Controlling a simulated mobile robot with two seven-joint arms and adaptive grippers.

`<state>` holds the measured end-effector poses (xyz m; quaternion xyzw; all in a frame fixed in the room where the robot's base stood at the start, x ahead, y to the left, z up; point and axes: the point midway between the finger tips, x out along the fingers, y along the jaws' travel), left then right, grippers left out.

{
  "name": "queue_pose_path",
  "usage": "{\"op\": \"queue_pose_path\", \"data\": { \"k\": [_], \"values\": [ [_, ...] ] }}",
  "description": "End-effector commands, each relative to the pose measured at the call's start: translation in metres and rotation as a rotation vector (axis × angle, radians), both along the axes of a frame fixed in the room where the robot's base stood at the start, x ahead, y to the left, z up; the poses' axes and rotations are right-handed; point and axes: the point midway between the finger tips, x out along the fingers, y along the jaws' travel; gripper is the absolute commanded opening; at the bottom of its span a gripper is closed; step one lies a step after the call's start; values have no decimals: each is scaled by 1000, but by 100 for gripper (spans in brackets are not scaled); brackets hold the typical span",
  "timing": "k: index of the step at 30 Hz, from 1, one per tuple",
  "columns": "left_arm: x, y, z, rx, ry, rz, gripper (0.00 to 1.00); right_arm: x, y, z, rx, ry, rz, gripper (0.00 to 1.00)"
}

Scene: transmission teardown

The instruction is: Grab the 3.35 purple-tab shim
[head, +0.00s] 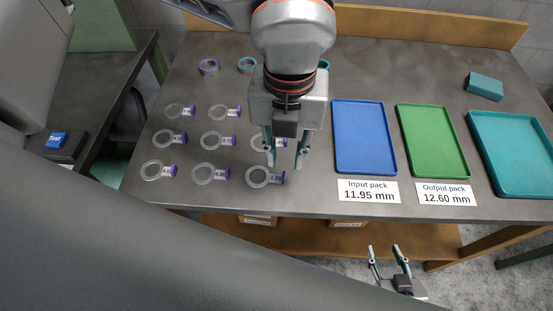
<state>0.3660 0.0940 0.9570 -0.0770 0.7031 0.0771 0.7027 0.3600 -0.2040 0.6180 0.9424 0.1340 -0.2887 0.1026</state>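Several ring-shaped shims with purple tabs lie in rows on the left half of the table. The tab labels are too small to read, so I cannot tell which is 3.35. My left gripper (284,162) points down with its fingers apart, over the right column. One shim (257,143) lies partly behind its fingers; its tab is mostly hidden. Another shim (258,178) lies just in front of the fingertips, and a front-middle shim (203,173) is further left. My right gripper (384,249) is open and empty, low in front of the table.
A blue tray (364,140) labelled Input pack 11.95 mm, a green tray (432,142) labelled Output pack 12.60 mm and a teal tray (515,150) stand empty to the right.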

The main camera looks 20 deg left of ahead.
Motion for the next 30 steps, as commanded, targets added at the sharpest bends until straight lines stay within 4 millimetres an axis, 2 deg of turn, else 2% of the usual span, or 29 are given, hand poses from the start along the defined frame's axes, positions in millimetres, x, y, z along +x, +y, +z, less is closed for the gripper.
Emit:
{"op": "queue_pose_path", "data": {
  "k": [6, 16, 26, 27, 29, 30],
  "values": [
    [-1, 0, -23, 2, 2, -2, 24, -10, 1, -6, -1, 20, 2, 40],
    [-1, 2, -65, 1, 4, -1, 24, -6, 2, -1, 4, 11, 1, 40],
    [0, 1, -72, 0, 2, -2, 24, -6, 2, -2, 4, 13, 2, 40],
    [0, 1, -72, 0, 2, -2, 14, -6, 2, -2, 4, 13, 2, 40],
    [0, 1, -72, 0, 2, -2, 0, -6, 2, -2, 4, 13, 2, 40],
    [0, 2, -72, 0, 2, -2, 0, -6, 2, -2, 4, 13, 2, 40]
  ]
}}
